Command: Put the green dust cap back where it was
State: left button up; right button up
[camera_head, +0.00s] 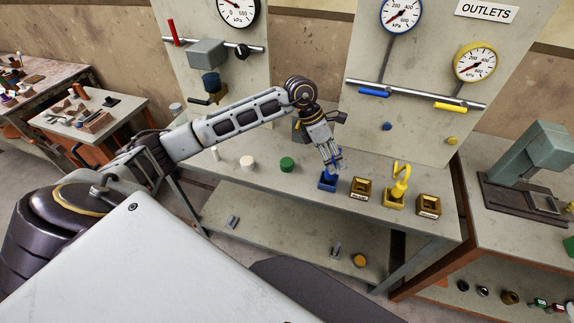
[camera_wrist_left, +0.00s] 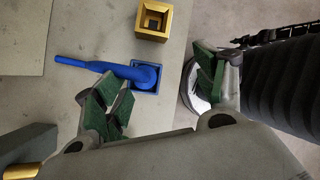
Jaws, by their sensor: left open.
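The green dust cap (camera_head: 287,164) stands on the bench top, left of my left gripper (camera_head: 333,157) in the head view. It does not show in the left wrist view. My left gripper is open, with its green-padded fingers (camera_wrist_left: 158,86) apart, over or close to the blue socket (camera_head: 328,184). My right gripper is not in view.
A white cap (camera_head: 247,162) stands left of the green one. Right of the blue socket are a brown-yellow box (camera_head: 360,188), a yellow socket with a yellow hose piece (camera_head: 398,188) and another box (camera_head: 428,206). The gauge panel (camera_head: 425,130) rises behind.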

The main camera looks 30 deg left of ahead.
pick_arm(q)
jog(key=a+r+n+y, duration=0.1)
jog(key=a+y, duration=0.5)
jog(key=a, duration=0.9)
jog(key=shift+w+a+r+g, duration=0.3)
jog(key=shift+w+r+g, duration=0.05)
jog(key=shift+g, duration=0.05)
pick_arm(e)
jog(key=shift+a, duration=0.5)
pick_arm(q)
jog(key=shift+f, duration=0.2)
